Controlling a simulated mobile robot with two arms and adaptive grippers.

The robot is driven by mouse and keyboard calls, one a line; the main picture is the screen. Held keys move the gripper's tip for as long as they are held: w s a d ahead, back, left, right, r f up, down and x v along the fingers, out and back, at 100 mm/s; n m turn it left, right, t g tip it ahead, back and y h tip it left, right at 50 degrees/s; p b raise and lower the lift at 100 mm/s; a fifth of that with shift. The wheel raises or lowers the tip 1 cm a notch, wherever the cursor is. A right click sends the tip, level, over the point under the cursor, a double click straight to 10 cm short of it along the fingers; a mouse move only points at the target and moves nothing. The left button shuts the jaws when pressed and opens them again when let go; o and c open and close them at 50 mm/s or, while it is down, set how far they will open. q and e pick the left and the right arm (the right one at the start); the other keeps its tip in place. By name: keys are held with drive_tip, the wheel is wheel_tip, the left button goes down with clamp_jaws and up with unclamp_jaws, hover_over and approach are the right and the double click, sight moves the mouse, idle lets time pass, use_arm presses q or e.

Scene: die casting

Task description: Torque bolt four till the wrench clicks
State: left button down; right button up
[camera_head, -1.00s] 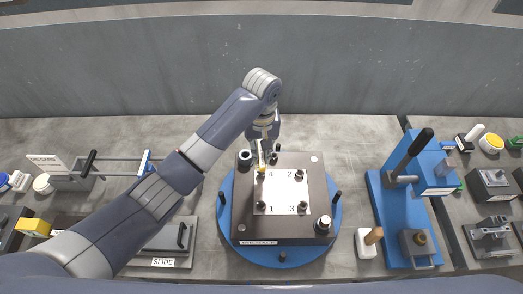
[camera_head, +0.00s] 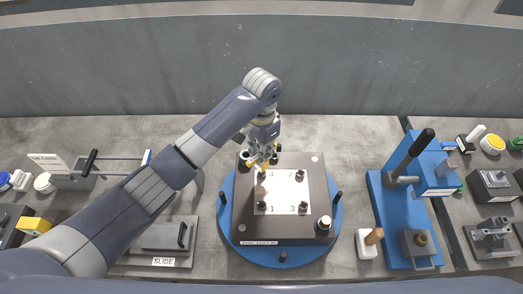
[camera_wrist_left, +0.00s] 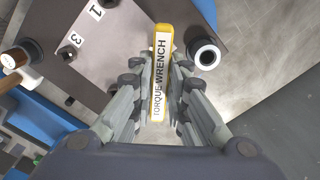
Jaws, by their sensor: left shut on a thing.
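My left gripper (camera_head: 262,160) is over the far left part of the dark die plate (camera_head: 318,180). It is shut on the yellow torque wrench (camera_head: 254,167). In the left wrist view the wrench (camera_wrist_left: 161,70), with its printed label, stands between the fingers (camera_wrist_left: 158,95). Bolt four (camera_head: 261,175) is a dark bolt beside the number 4 on the white square, just below the gripper. I cannot tell whether the wrench head sits on it. Bolts two (camera_head: 299,174), one (camera_head: 257,218) and three (camera_head: 303,206) stand at the other corners. My right gripper is not in view.
A dark-ringed guide post (camera_head: 244,157) is close left of the gripper; it also shows in the wrist view (camera_wrist_left: 205,55). The plate rests on a blue round turntable (camera_head: 290,257) with upright pegs. A blue lever press (camera_head: 385,215) stands right, a slide fixture (camera_head: 163,238) lower left.

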use_arm(q)
drive_tip(key=shift+m, duration=0.5)
drive_tip(key=shift+r+n, duration=0.1)
drive_tip(key=shift+n, duration=0.6)
drive_tip(key=shift+r, duration=1.7)
drive_tip(key=shift+r, duration=2.45)
drive_tip(key=shift+a, duration=0.1)
